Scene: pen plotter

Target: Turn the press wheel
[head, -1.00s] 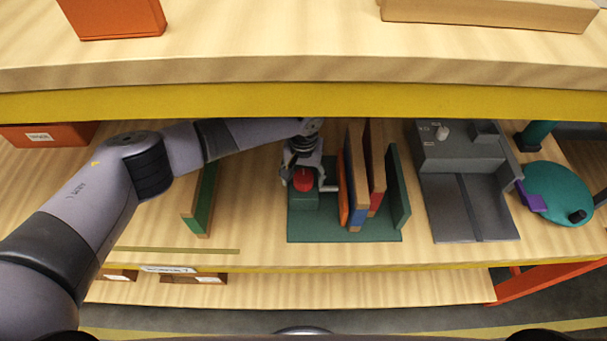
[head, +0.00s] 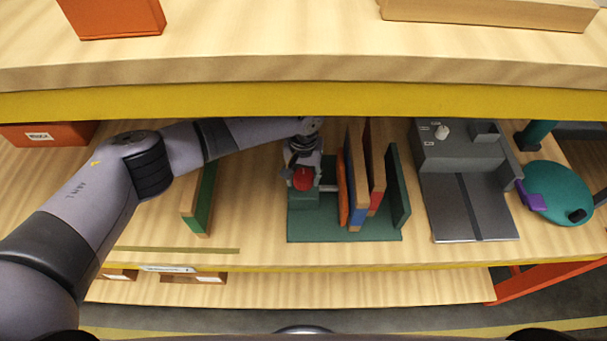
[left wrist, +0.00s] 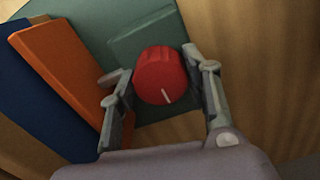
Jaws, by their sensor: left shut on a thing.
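The press wheel (head: 303,181) is a round red knob on a dark green block of the press (head: 305,199). In the left wrist view the red wheel (left wrist: 160,75) shows a white line on its face, pointing to the lower right of that picture. My left gripper (head: 302,173) reaches in from the left and is shut on the wheel, one finger on each side. The same gripper (left wrist: 164,84) fills the lower part of the left wrist view. My right gripper is not in view.
An orange board (head: 342,188) and several upright boards stand close to the right of the wheel, before a green end plate (head: 397,185). A grey machine (head: 462,165) and a teal disc (head: 560,193) are farther right. A shelf edge (head: 300,103) overhangs the back.

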